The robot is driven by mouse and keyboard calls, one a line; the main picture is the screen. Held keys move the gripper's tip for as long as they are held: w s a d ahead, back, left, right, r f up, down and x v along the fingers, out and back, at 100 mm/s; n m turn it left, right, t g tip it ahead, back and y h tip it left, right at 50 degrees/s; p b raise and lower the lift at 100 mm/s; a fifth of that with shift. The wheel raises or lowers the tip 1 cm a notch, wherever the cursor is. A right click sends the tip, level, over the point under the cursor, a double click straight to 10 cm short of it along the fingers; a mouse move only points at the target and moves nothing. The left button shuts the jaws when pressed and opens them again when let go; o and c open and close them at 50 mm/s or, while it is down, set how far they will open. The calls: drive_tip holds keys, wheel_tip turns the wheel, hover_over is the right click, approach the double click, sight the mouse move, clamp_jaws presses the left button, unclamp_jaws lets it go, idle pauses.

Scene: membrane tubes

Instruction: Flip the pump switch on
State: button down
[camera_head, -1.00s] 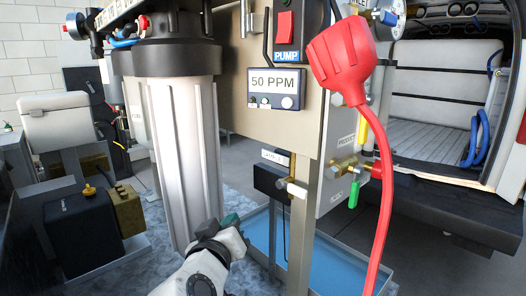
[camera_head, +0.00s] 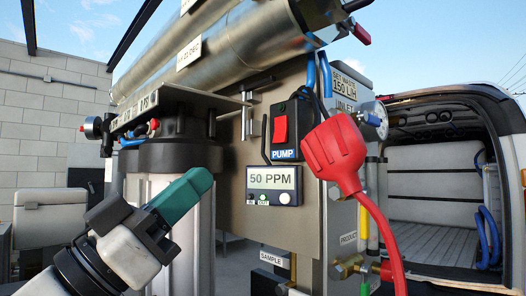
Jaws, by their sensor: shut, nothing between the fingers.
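The pump switch (camera_head: 281,128) is a red rocker in a black box, with a blue "PUMP" label (camera_head: 284,154) under it. It sits on the front of the beige panel, right of the picture's middle. Which way the rocker is tipped is too small to tell. My gripper (camera_head: 203,180) has teal fingers that are shut and empty. It is at lower left, in front of the white filter housing, pointing up and right. It is apart from the switch, to its left and lower in the picture.
A grey meter reading 50 PPM (camera_head: 274,186) is below the switch. A large red plug (camera_head: 335,152) with a red cable hangs close to the switch's right. Metal membrane tubes (camera_head: 228,55) run above. A black-capped filter housing (camera_head: 178,156) stands left of the panel. An open van (camera_head: 440,180) is behind right.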

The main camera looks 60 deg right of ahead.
drive_tip(key=p, duration=0.3)
approach(278, 134)
wheel_tip(278, 134, up, 4)
drive_tip(key=d, duration=0.1)
drive_tip(key=s+d+p, duration=0.1)
drive_tip(key=d, duration=0.1)
drive_tip(key=shift+d, duration=0.2)
drive_tip(key=shift+s+d+f, duration=0.15)
drive_tip(key=shift+d, duration=0.35)
drive_tip(key=shift+f, duration=0.1)
